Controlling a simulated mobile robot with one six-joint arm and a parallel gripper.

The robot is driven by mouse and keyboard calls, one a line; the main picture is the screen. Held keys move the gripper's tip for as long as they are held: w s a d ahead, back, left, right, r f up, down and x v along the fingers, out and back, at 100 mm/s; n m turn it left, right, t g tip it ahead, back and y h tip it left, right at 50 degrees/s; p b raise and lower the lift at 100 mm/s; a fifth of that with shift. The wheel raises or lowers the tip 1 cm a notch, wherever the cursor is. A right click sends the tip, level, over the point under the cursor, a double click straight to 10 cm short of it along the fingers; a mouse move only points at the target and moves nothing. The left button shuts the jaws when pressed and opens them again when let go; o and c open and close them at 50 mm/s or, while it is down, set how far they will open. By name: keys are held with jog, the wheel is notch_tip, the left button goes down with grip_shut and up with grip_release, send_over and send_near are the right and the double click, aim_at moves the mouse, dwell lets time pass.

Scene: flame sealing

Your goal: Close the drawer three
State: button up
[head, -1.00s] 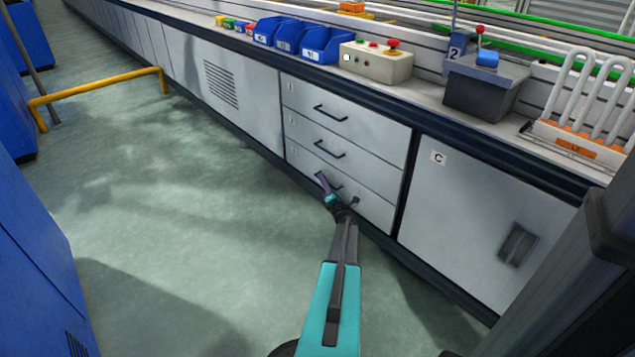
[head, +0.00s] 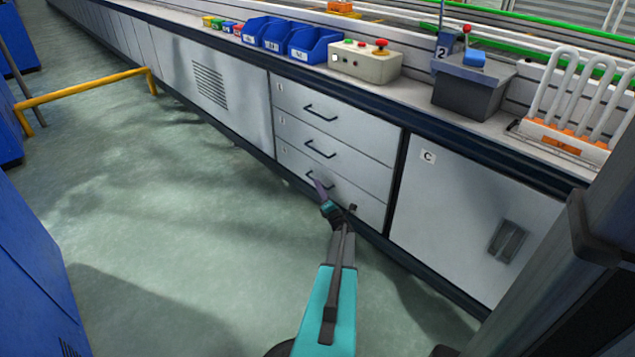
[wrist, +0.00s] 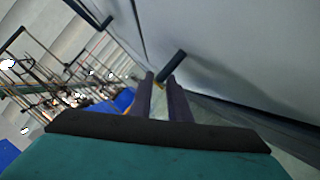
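A grey cabinet holds three drawers stacked one above another, each with a dark bar handle. Drawer three, the bottom one (head: 358,202), looks flush with the drawers above, as far as I can see. Its handle (head: 309,179) is partly hidden by my gripper (head: 318,186), which is in front of the drawer. In the wrist view my gripper (wrist: 160,80) has a narrow gap between its two dark fingers, with nothing visibly held. A dark handle (wrist: 171,66) is just beyond the fingertips; whether they touch it I cannot tell.
A cabinet door marked C (head: 465,215) is right of the drawers. Blue bins (head: 315,44), a button box (head: 365,63) and a grey device (head: 472,85) stand on the counter. A yellow rail (head: 85,88) is at the left. The green floor before the cabinets is clear.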

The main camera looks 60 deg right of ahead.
jog(key=p+v, duration=0.2)
jog(key=v, duration=0.7)
jog(key=shift+s, duration=0.2)
jog(key=shift+a, duration=0.15)
